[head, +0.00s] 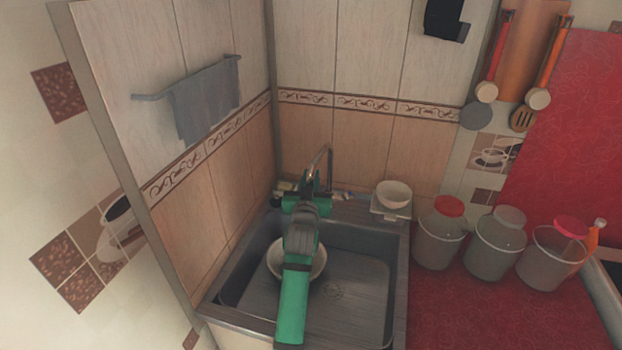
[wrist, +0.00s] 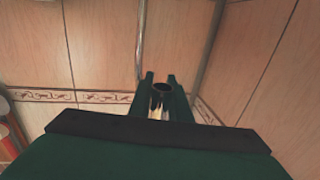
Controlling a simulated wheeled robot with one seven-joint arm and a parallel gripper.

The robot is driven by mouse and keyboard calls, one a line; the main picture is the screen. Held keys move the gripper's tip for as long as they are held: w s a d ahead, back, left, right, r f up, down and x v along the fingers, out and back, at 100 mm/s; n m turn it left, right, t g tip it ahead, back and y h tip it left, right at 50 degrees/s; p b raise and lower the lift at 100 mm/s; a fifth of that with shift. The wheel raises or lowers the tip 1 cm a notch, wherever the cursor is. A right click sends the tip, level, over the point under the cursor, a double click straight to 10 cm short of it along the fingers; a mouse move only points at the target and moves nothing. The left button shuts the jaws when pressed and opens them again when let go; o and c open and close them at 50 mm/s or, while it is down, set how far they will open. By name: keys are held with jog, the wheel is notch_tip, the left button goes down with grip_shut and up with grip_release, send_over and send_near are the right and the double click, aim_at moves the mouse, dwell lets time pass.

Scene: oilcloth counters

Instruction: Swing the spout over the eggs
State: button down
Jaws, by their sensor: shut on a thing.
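The metal spout (head: 329,160) rises in an arch at the back of the sink. My gripper (head: 311,186) is at its left side, and my green arm reaches over the sink from the front. In the wrist view, my gripper (wrist: 160,82) is shut on the spout (wrist: 162,88), whose dark round end shows between the two fingers. A white bowl (head: 319,262) stands in the sink below my arm, which hides much of it. I cannot make out any eggs.
The dark sink (head: 350,300) has bare floor to the right of the bowl. A small white bowl (head: 394,192) stands at the sink's back right corner. Several jars, one of them a red-lidded jar (head: 440,240), line the red counter (head: 470,310). Tiled walls close the left and back.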

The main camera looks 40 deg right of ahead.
jog(key=shift+d, duration=0.1)
jog(key=c, duration=1.6)
grip_release()
jog(key=shift+c, duration=0.2)
jog(key=shift+s, duration=0.1)
jog(key=shift+s+a, duration=0.25)
jog(key=shift+a, duration=0.15)
jog(key=v, duration=1)
jog(key=shift+d+r, duration=0.1)
jog(key=shift+c, duration=0.6)
